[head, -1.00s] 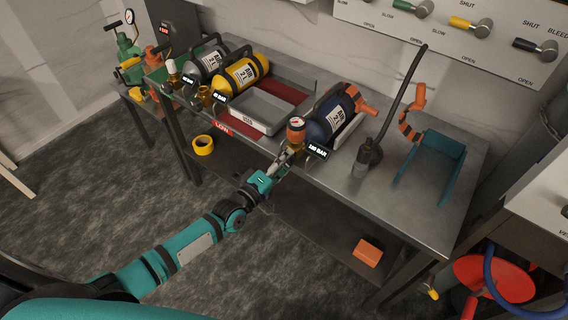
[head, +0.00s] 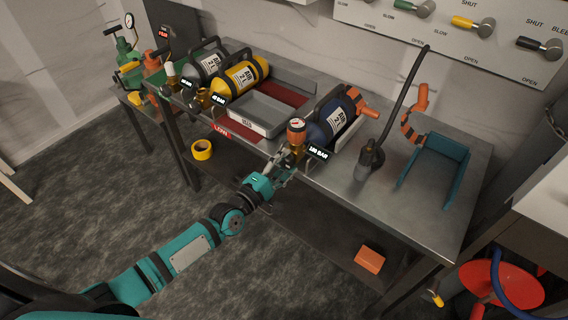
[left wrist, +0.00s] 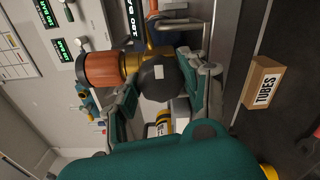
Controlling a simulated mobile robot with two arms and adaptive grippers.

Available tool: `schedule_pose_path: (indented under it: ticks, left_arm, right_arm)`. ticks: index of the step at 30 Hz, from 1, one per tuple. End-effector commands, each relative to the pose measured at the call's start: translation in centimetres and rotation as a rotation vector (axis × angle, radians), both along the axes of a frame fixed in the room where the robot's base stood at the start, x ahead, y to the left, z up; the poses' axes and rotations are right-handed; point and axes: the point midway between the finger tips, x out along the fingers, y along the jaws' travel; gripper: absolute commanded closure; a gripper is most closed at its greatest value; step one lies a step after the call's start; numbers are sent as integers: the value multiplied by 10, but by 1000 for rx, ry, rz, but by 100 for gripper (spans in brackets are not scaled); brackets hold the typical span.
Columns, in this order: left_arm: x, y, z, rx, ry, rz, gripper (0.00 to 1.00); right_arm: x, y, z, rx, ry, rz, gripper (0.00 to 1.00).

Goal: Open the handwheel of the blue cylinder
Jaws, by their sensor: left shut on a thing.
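The blue cylinder (head: 325,124) lies on the bench, its valve end toward the front edge. Its brass valve carries an orange-cased gauge (head: 297,132), and a small black display stands beside it. My left gripper (head: 280,167) reaches the valve end from the front. In the left wrist view, the black round handwheel (left wrist: 158,80) sits between the two fingers of my left gripper (left wrist: 166,88), which is shut on it. In the head view the gripper hides most of the handwheel. My right gripper is not in view.
Yellow (head: 240,78) and grey (head: 207,63) cylinders lie further left, beside a grey tray (head: 262,110). A black hose fitting (head: 370,157) and a teal cradle (head: 458,160) stand to the right. An orange box (head: 369,259) is on the lower shelf.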

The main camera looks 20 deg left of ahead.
Motion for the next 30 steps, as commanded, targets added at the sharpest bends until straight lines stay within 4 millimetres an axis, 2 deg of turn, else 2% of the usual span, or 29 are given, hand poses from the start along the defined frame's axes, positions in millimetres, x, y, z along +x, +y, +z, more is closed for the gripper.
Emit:
schedule_pose_path:
  ticks: [7, 8, 13, 23, 26, 30]
  left_arm:
    - [-1, -1, -3, -1, 7, -1, 88]
    - [-1, -1, -3, -1, 7, -1, 55]
    - [-1, -1, -2, -1, 4, -1, 32]
    - [-3, 1, -1, 0, 2, 0, 32]
    - [-13, 5, -2, 1, 3, -1, 32]
    - [-39, 14, -3, 2, 6, -1, 32]
  right_arm:
    - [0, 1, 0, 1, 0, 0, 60]
    - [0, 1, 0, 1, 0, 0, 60]
    - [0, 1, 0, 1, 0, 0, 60]
    - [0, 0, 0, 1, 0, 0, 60]
    - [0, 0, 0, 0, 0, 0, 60]
    - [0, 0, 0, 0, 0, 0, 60]
